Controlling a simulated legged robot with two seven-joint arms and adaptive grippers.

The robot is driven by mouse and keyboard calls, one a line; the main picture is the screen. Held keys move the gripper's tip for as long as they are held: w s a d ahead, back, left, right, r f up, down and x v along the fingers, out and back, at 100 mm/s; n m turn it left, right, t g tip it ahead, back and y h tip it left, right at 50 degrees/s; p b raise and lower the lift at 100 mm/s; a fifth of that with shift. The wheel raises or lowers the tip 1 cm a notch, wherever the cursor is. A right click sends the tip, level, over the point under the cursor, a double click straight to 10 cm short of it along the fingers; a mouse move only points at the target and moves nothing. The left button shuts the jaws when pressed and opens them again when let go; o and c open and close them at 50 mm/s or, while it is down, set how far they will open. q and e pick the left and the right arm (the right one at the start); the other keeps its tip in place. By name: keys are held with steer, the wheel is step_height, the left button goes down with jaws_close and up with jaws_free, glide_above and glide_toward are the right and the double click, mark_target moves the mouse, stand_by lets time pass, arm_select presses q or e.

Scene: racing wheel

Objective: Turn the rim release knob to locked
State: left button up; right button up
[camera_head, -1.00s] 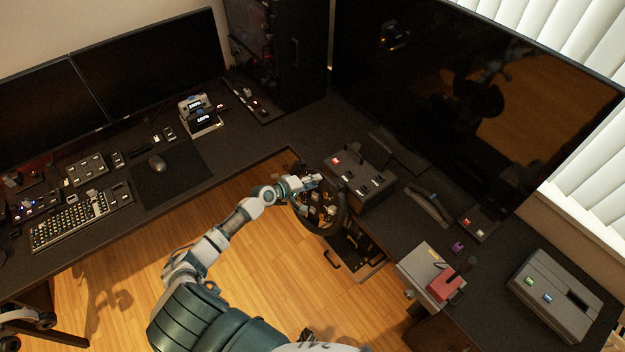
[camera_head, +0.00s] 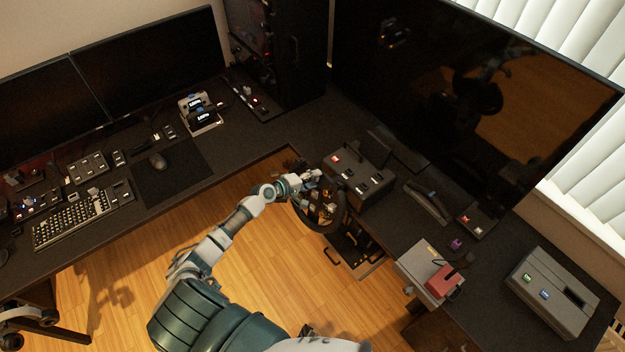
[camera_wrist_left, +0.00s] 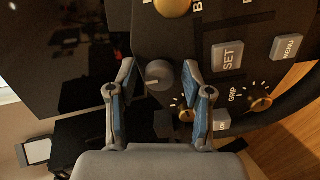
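The racing wheel (camera_head: 338,222) stands at the desk's inner corner, its dark rim and buttons partly covered by my left gripper (camera_head: 312,178). In the left wrist view, my left gripper (camera_wrist_left: 160,100) is open, with blue-padded fingers on either side of a grey round knob (camera_wrist_left: 160,75) with a pale pointer line. I cannot tell whether the fingers touch it. No label on this knob is readable, so I cannot confirm it is the rim release knob. A gold knob (camera_wrist_left: 261,104) marked GRIP, a SET button (camera_wrist_left: 227,56) and a MENU button (camera_wrist_left: 286,47) are nearby. My right gripper is not in view.
A dark control box (camera_head: 360,178) sits behind the wheel. A large dark screen (camera_head: 470,100) stands behind that. A grey box with a red part (camera_head: 444,281) is on the right desk. The wooden floor (camera_head: 280,280) below the wheel is largely open.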

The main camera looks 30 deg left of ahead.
arm_select(q)
steer(key=shift+s, duration=0.15)
steer(key=v, duration=1.1)
steer(key=shift+s+a, duration=0.2)
steer(key=shift+s, duration=0.05)
steer(key=shift+r, duration=0.1)
